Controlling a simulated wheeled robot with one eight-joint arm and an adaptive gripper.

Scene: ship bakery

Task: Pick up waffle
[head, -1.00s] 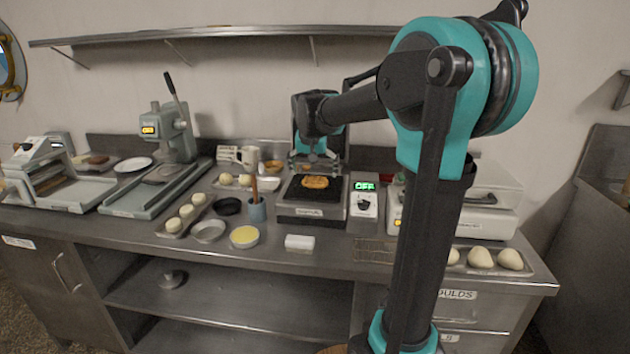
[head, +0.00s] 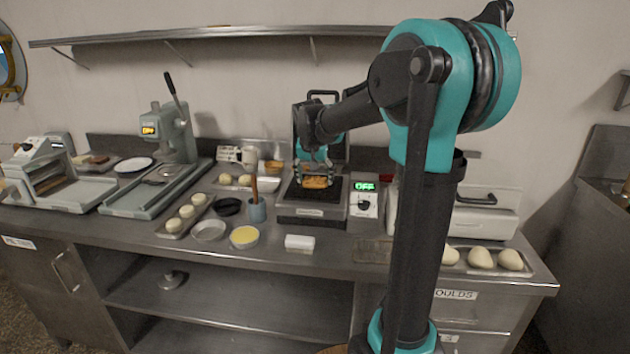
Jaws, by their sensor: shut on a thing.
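The waffle (head: 315,182) is a golden-brown piece at the dark lower plate of the open waffle iron (head: 312,212). My gripper (head: 315,177) reaches down from above with its fingers on either side of the waffle, and it is shut on it. Whether the waffle touches the plate or is slightly lifted I cannot tell. The iron's lid stands upright behind, partly hidden by my arm. A control box (head: 364,196) beside the iron shows a green "OFF".
In front are a white block (head: 299,243), a bowl of yellow liquid (head: 244,237) and a blue cup with a brush (head: 257,211). Dough trays stand left and right (head: 510,260). A long shelf (head: 200,34) runs above. The counter's front edge is clear in places.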

